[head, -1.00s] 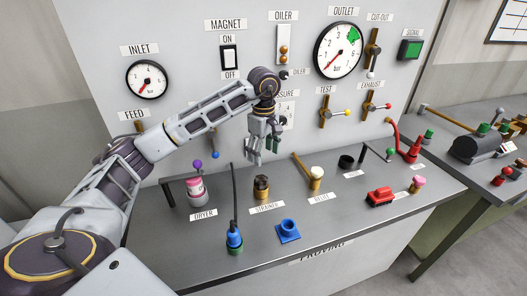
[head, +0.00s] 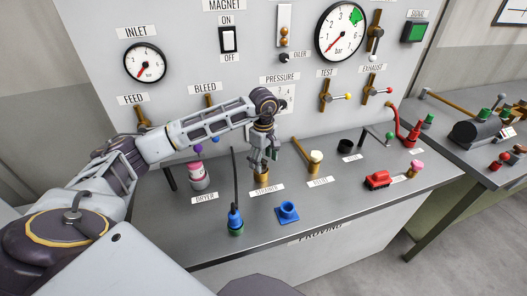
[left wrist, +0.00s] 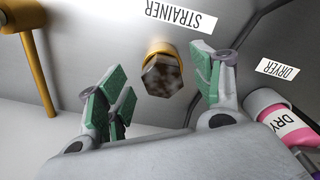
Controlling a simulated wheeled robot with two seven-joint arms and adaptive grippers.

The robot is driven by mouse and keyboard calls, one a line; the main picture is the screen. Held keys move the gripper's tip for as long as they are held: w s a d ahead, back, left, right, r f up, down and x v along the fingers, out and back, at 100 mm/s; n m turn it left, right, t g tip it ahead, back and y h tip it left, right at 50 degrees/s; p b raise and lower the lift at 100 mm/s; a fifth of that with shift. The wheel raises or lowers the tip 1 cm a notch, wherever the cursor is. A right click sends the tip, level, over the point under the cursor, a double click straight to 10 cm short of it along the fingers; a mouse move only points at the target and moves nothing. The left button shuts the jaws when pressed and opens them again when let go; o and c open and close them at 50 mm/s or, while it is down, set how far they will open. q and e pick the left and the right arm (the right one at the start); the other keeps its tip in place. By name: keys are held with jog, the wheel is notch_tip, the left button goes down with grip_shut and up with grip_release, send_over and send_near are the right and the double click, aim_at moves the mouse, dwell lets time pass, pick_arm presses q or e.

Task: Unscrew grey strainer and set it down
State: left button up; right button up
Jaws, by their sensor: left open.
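The strainer stands upright on the bench behind the STRAINER label. In the head view its brass lower part (head: 262,177) shows below my left gripper (head: 263,162), which hides most of its top. In the left wrist view the strainer (left wrist: 162,77) shows a mottled dark grey-brown top with a brass rim. The left gripper's green-padded fingers (left wrist: 155,85) are spread open, with the strainer in the gap between them. I cannot tell whether any finger touches it. My right gripper is not in view.
The pink-and-white dryer (head: 197,175) stands left of the strainer. A blue fitting with a black hose (head: 235,220) and a blue square-based fitting (head: 288,213) are in front. A brass-handled white-topped part (head: 315,162) stands to the right.

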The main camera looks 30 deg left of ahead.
aim_at(264, 164)
pick_arm(q)
jog(key=shift+f, duration=1.55)
